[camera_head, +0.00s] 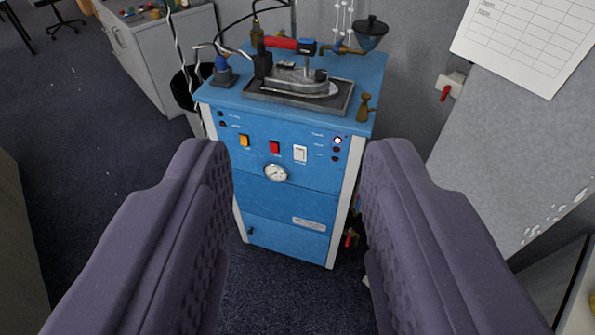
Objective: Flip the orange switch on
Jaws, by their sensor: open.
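The orange switch (244,140) is a small rocker on the upper left of the front panel of a blue machine (290,205). A red switch (274,147) and a white switch (300,153) sit to its right. I cannot tell the position of the orange rocker at this size. My gripper (288,160) is open and empty, with its two purple padded fingers at left and right of the picture. The machine shows between and beyond them. The fingers appear apart from the panel.
A round gauge (276,173) is below the switches. An iron (300,80) rests in a tray on the machine's top. A grey cabinet (160,60) stands behind left. A grey wall and a paper sheet (530,40) are on the right.

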